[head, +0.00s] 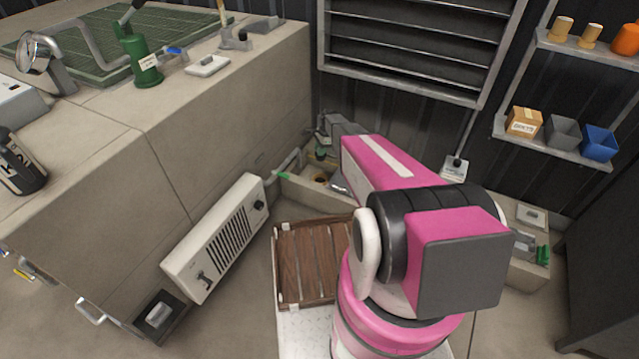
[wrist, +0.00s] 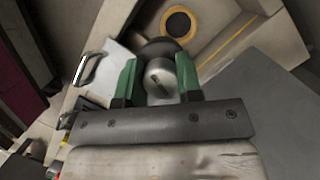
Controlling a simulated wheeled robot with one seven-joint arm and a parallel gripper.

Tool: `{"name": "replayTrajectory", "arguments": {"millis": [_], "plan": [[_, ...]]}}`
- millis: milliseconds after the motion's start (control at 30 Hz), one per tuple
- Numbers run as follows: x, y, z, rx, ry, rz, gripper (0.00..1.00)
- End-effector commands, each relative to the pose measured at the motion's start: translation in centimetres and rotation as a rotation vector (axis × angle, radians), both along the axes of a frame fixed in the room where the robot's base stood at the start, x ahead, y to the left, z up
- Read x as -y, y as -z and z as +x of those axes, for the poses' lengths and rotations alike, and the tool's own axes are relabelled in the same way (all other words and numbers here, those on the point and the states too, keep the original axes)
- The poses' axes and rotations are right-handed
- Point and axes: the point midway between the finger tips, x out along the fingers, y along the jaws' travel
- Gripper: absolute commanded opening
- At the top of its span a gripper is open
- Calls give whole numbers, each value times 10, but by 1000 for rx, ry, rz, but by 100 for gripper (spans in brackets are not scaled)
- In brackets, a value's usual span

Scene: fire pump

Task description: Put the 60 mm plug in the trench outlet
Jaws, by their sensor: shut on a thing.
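My gripper (wrist: 158,64) has green fingers and is shut on the plug (wrist: 160,82). The plug shows a round grey metal face with a slot and a dark rounded part beyond it. In the head view my gripper (head: 321,151) is over the trench (head: 300,191) at the back, beside the concrete block. The plug is too small to make out there, and my pink arm covers part of the trench.
A wooden slatted pallet (head: 312,262) lies in front of the trench. Wall shelves (head: 555,142) hold bins at right.

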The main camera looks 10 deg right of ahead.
Motion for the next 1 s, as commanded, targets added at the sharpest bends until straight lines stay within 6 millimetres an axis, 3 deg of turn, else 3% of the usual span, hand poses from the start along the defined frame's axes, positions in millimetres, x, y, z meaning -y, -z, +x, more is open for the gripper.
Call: {"name": "replayTrajectory", "arguments": {"millis": [33,100,233,400,800,1000], "plan": [[1,28,13,-3,83,1,0],[2,55,22,-2,198,1,0],[4,91,31,-2,353,-1,0],[5,112,36,-2,443,-1,0],[5,169,36,-2,451,-1,0],[5,186,36,-2,449,-1,0]]}}
